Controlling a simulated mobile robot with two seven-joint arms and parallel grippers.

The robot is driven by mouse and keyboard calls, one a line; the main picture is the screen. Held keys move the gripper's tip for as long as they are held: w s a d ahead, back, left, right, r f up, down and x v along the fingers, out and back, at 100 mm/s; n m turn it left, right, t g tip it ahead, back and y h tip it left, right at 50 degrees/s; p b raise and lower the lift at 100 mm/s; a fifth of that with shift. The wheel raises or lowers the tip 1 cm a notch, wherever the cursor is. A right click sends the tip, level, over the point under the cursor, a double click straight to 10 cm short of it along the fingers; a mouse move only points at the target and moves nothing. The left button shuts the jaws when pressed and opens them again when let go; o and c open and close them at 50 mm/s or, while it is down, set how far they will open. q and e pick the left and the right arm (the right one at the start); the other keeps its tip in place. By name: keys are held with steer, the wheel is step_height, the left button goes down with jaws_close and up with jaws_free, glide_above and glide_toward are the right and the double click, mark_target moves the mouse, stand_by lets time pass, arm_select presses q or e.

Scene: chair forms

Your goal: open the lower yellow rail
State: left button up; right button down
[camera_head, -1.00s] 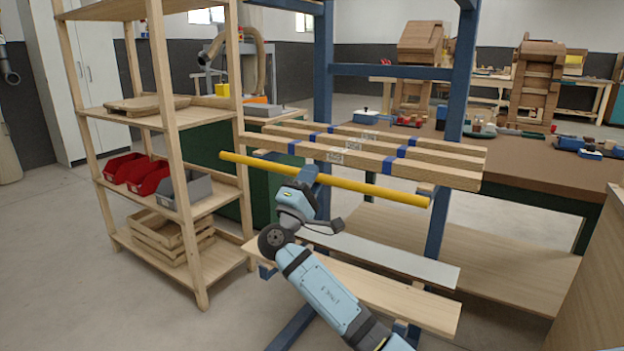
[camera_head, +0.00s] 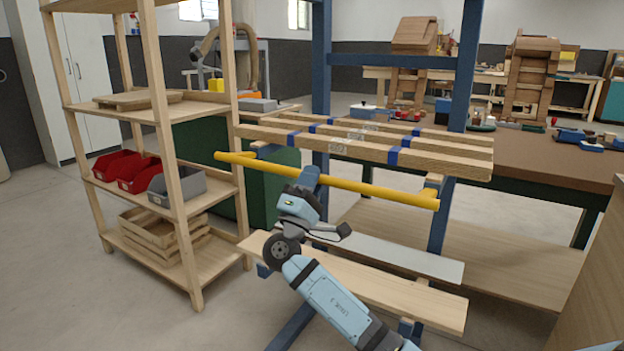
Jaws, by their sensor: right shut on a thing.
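The yellow rail (camera_head: 375,189) is a long round bar below the taped wooden beams, on the front of the blue rack. Its ends connect back toward the rack, and a short yellow arm shows at the left end. My right gripper (camera_head: 311,174) is shut on the rail a little left of its middle. My right arm comes up from the bottom right. The fingers are small and partly hidden by the wrist. My left gripper is not in view.
Several wooden beams with blue tape (camera_head: 440,160) lie just above the rail. A wooden board (camera_head: 400,297) and a grey board (camera_head: 410,260) lie below it. A wooden shelf (camera_head: 208,187) with red bins stands left. A brown-topped workbench (camera_head: 540,170) stands behind right.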

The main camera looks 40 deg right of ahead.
steer(key=c, duration=1)
jaws_free()
steer(key=shift+w+d+f, duration=0.1)
steer(key=shift+d+f, duration=0.05)
steer(key=shift+d, duration=0.1)
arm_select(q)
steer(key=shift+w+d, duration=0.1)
arm_select(e)
steer(key=shift+a, duration=0.1)
steer(key=shift+a+f, duration=0.15)
steer(key=shift+a, duration=0.05)
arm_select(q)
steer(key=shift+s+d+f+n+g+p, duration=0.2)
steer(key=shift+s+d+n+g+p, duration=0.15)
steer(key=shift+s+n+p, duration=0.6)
arm_select(e)
steer(key=v, duration=1.3)
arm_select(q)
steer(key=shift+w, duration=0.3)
arm_select(e)
steer(key=shift+f, duration=0.15)
steer(key=shift+c, duration=0.4)
